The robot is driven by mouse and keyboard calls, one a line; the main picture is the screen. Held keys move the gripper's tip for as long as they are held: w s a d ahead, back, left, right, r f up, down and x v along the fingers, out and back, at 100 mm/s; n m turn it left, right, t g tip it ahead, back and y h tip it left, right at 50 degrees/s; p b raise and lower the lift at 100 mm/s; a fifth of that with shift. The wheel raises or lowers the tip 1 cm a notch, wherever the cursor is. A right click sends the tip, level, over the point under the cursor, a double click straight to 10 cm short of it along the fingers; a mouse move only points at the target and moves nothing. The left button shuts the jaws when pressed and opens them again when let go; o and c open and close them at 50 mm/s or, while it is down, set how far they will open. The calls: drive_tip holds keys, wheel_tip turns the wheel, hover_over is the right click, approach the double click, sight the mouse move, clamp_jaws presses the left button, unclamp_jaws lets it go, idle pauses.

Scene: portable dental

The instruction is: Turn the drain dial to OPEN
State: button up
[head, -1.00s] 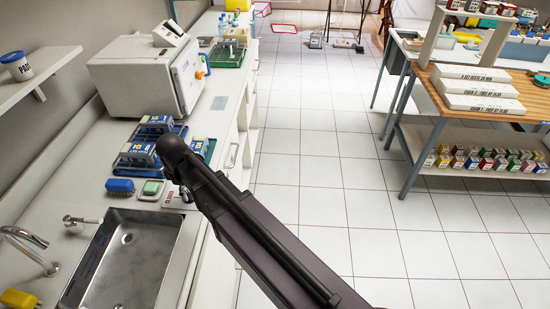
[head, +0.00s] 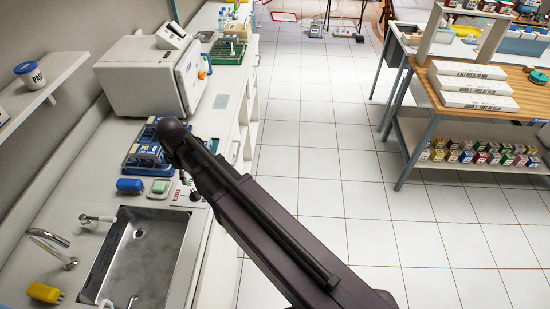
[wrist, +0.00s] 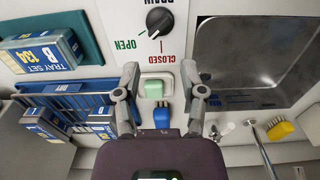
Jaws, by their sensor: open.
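The drain dial is a black round knob (wrist: 159,20) on a white panel at the top of the wrist view. Green OPEN lettering (wrist: 126,44) is to its lower left and red CLOSED lettering (wrist: 166,46) is below it. I cannot tell surely where its pointer aims. My gripper (wrist: 160,72) is open and empty, its two fingers spread below the dial in the picture and apart from it. In the head view the white label panel (head: 180,195) shows beside the sink, with my arm partly over that area.
A steel sink (head: 138,255) and a tap (head: 48,240) are at the left. A green soap bar (wrist: 154,89), a blue brush (wrist: 161,115) and a blue rack (wrist: 62,101) of tray boxes are close to my fingers. A white sterilizer (head: 150,78) stands farther back.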

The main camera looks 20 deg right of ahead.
drive_tip(key=shift+r+p, duration=2.05)
drive_tip(key=shift+r, duration=0.35)
drive_tip(key=s+d+m, duration=0.3)
drive_tip(key=d+m, duration=0.3)
drive_tip(key=d, duration=0.7)
drive_tip(key=s+d+f+m+b, duration=0.1)
drive_tip(key=s+d+m, duration=0.2)
drive_tip(key=d+m, duration=0.4)
drive_tip(key=d, duration=0.7)
drive_tip(key=shift+f+m, duration=0.25)
drive_tip(key=shift+m, duration=0.05)
drive_tip(key=shift+w, duration=0.1)
drive_tip(key=shift+a, duration=0.1)
drive_tip(key=w+a+n, duration=0.2)
drive_tip(key=w+a, duration=0.1)
drive_tip(key=a, duration=1)
drive_tip(key=w+a+r+n, duration=0.1)
drive_tip(key=w+a+n, duration=0.1)
drive_tip(key=a, duration=1.2)
drive_tip(key=shift+w+p, duration=0.35)
drive_tip(key=shift+w, duration=0.05)
drive_tip(key=shift+d+f, duration=0.1)
